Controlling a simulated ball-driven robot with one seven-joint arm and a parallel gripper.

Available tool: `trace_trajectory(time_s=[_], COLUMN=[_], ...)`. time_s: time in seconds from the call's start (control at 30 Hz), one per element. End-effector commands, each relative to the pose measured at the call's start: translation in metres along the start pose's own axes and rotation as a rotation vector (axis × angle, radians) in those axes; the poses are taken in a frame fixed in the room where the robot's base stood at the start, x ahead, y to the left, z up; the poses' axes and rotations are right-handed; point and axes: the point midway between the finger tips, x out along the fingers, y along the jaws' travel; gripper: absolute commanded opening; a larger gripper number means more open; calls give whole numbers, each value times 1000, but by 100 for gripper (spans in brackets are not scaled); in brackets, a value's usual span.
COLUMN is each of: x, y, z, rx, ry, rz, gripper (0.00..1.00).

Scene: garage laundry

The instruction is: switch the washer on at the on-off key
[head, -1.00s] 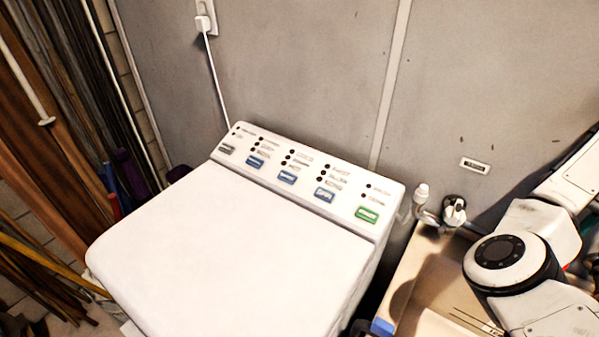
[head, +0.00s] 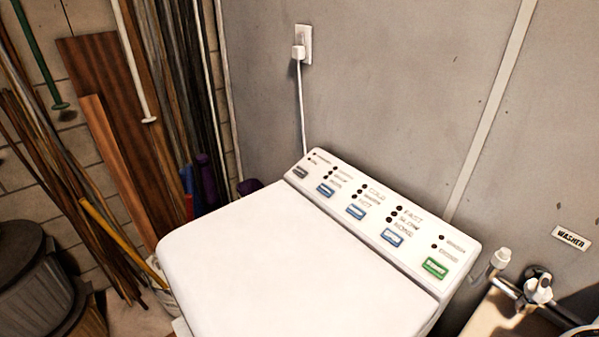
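The white washer (head: 270,270) stands against the grey wall, with its lid shut. Its sloped control panel (head: 462,247) runs along the back edge. A dark grey key (head: 300,172) sits at the panel's left end, then blue keys (head: 325,189), and a green key (head: 436,268) at the right end. The lettering on the keys is too small to read, so I cannot tell which one is the on-off key. No lamp on the panel is visibly lit. My gripper is not in view.
A white plug (head: 299,52) sits in the wall outlet, its cord running down behind the washer. Taps and pipes (head: 538,288) are at the right, below a "WASHER" label (head: 571,238). Boards and poles (head: 120,130) lean at the left, near a dark bin (head: 35,275).

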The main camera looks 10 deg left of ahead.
Motion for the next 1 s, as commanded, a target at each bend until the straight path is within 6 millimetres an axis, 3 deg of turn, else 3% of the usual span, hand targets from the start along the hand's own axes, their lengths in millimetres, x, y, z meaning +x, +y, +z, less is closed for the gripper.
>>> trace_trajectory(time_s=[0.07,0.47,1.0], x=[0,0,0], y=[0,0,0], z=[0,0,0], rx=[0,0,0], ry=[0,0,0], rz=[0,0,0], gripper=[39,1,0])
